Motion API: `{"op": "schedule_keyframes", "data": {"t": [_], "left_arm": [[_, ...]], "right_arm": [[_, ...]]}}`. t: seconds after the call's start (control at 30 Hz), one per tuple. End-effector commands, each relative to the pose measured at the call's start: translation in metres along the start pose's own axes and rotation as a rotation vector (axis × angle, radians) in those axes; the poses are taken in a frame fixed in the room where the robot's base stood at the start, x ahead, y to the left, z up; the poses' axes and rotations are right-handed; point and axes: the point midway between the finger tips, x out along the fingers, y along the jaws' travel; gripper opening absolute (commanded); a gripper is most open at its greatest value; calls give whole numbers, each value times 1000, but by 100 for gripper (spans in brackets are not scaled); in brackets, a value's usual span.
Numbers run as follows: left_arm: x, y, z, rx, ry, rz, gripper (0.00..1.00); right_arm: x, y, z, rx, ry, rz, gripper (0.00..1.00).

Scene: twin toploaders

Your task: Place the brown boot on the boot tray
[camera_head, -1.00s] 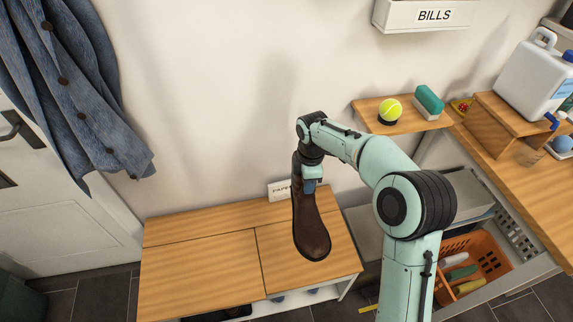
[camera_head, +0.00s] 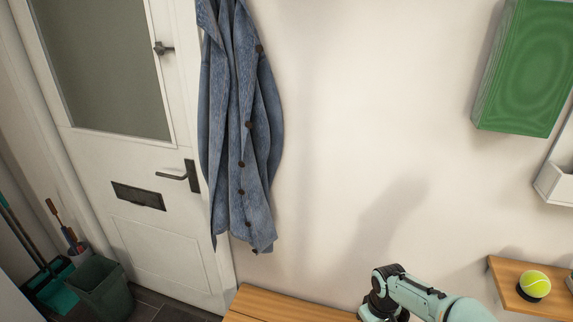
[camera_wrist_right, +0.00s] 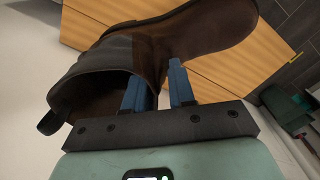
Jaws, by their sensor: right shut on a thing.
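The brown boot (camera_wrist_right: 190,32) fills the upper part of the right wrist view, its open top toward the left and its foot reaching up and right. My right gripper (camera_wrist_right: 158,85) is shut on the boot's shaft wall, with one blue finger inside the opening and one outside. In the head view only part of my right arm shows at the bottom edge; the boot is below the picture. The boot tray cannot be made out. My left gripper is not in view.
A wooden bench top (camera_head: 275,308) lies at the bottom of the head view. A blue coat (camera_head: 240,130) hangs beside the white door (camera_head: 160,240). A dark green bin (camera_head: 100,290) stands at lower left. A shelf (camera_head: 510,290) with a tennis ball (camera_head: 534,284) is at right.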

Motion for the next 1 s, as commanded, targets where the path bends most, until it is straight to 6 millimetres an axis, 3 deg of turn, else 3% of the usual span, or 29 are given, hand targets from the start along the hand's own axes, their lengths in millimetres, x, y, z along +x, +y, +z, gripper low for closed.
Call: {"op": "schedule_keyframes", "data": {"t": [0.2, 0.4, 1.0], "left_arm": [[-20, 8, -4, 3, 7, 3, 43], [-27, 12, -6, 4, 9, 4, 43], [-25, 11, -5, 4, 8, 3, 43]], "right_arm": [[-1, -32, -14, 238, 6, -1, 0], [1, -46, -18, 363, 10, -3, 0], [3, -46, -17, 399, 10, -4, 0]]}}
